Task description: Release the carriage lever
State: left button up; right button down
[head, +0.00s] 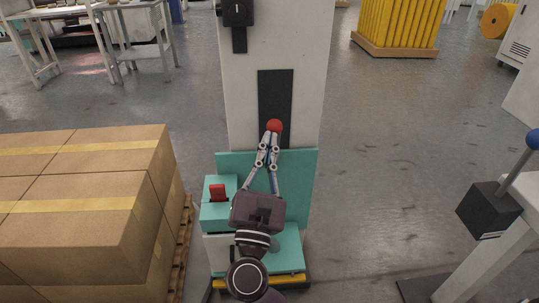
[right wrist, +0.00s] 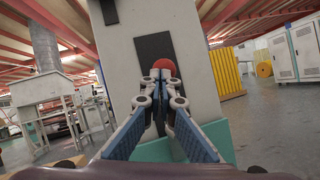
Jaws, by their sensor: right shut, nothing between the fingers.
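A red ball knob (head: 274,126), which looks like the carriage lever's end, sits in front of the dark vertical slot (head: 275,90) on the white column. It also shows in the right wrist view (right wrist: 165,66), just beyond the fingertips. My right gripper (head: 269,148) is at the column with its fingers pointing at the knob; in the right wrist view (right wrist: 162,80) the fingertips are together just below the knob. They overlap its lower edge, and I cannot tell whether they touch it. The lever's shaft is hidden. My left gripper is not in view.
A teal base with a red switch (head: 217,192) is at the column's foot. Stacked cardboard boxes (head: 70,200) on a pallet stand close on the left. A blue-knobbed lever on a black box (head: 488,208) is at the right. The floor between is clear.

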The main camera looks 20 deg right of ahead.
jog(key=x, duration=0.3)
jog(key=shift+w+a+r, duration=0.25)
jog(key=shift+w+r, duration=0.1)
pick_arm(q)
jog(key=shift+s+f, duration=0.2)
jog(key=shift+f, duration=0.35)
pick_arm(e)
jog(key=shift+x, duration=1.1)
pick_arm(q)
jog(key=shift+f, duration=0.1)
pick_arm(e)
jog(key=shift+w+a+r, duration=0.1)
jog(key=shift+a+r, duration=0.05)
jog(key=shift+a, duration=0.1)
jog(key=v, duration=1.2)
jog(key=shift+f, duration=0.3)
